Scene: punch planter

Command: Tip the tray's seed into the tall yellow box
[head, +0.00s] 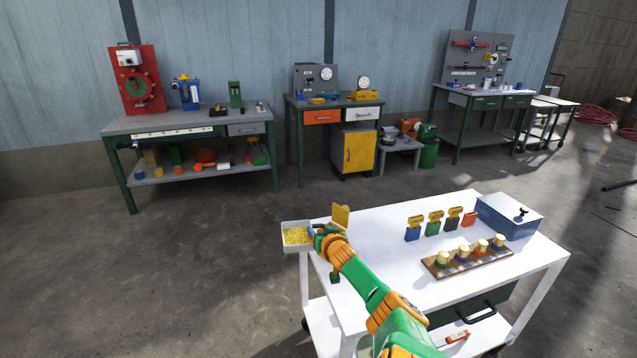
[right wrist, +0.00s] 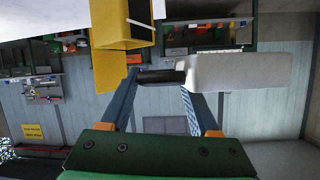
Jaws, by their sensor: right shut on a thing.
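The pale tray (head: 284,246) holds yellow seed (head: 297,236) and is level or nearly so, out past the white table's left edge. My right gripper (head: 320,236) is at the tray's right side, shut on its dark handle (right wrist: 158,77). The tray (right wrist: 235,75) also shows pale and plain in the right wrist view. A yellow upright piece (head: 341,215), apparently the tall yellow box, stands just behind the gripper, its lower part hidden by my arm. The box (right wrist: 108,70) shows close beside the handle in the right wrist view. My left gripper is not seen.
The white table (head: 385,228) carries several yellow-topped coloured pieces (head: 434,224), a wooden rack (head: 468,265) with capped pegs, and a blue-grey lidded box (head: 509,216). Its left-middle top is clear. Workbenches (head: 185,123) stand far off along the wall.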

